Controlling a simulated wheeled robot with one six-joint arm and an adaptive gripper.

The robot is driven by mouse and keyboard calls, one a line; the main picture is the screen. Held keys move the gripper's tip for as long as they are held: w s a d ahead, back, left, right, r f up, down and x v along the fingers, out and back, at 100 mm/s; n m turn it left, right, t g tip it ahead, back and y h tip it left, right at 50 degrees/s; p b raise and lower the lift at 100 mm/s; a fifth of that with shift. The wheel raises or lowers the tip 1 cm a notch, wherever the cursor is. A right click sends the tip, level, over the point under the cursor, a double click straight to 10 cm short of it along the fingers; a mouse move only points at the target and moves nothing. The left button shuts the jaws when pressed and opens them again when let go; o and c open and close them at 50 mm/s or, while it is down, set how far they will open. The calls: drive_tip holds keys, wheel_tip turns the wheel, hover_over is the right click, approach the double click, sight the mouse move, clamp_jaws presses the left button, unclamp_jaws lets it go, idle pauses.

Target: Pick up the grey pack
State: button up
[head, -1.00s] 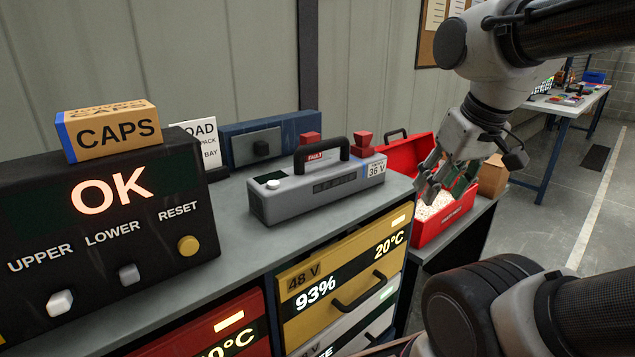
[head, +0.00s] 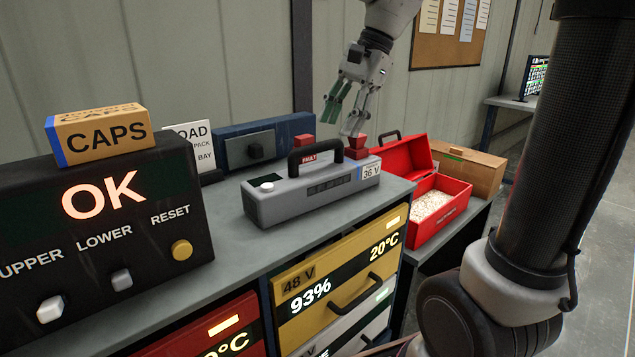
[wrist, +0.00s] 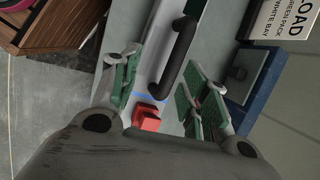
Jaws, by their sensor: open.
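The grey pack (head: 290,200) lies on the grey bench top, with a black carry handle (head: 317,156), a red FAULT tag, a white button and a 36 V label. In the wrist view its black handle (wrist: 177,57) runs between my fingers in the picture, with a blue stripe near a red block. My gripper (head: 344,118) is open and empty, above and behind the right end of the pack in the head view. Its green-padded fingers also show in the wrist view (wrist: 160,92), apart from the handle.
Red blocks (head: 357,148) stand behind the pack. A blue unit (head: 230,145) and a LOAD sign (head: 200,140) are behind left. A black OK panel (head: 100,215) bears a CAPS box (head: 98,134). An open red box (head: 440,190) of white filling stands right.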

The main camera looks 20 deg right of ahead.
sight(320, 143)
drive_tip(key=shift+m, duration=0.6)
drive_tip(key=w+a+f, duration=0.1)
drive_tip(key=f, duration=0.1)
drive_tip(key=w+a+f, duration=0.1)
drive_tip(key=f, duration=0.1)
drive_tip(key=a+f, duration=0.2)
drive_tip(key=shift+w+f, duration=0.35)
drive_tip(key=shift+w, duration=0.05)
drive_tip(key=shift+f, duration=0.3)
clamp_jaws()
drive_tip(key=shift+w+r, duration=0.1)
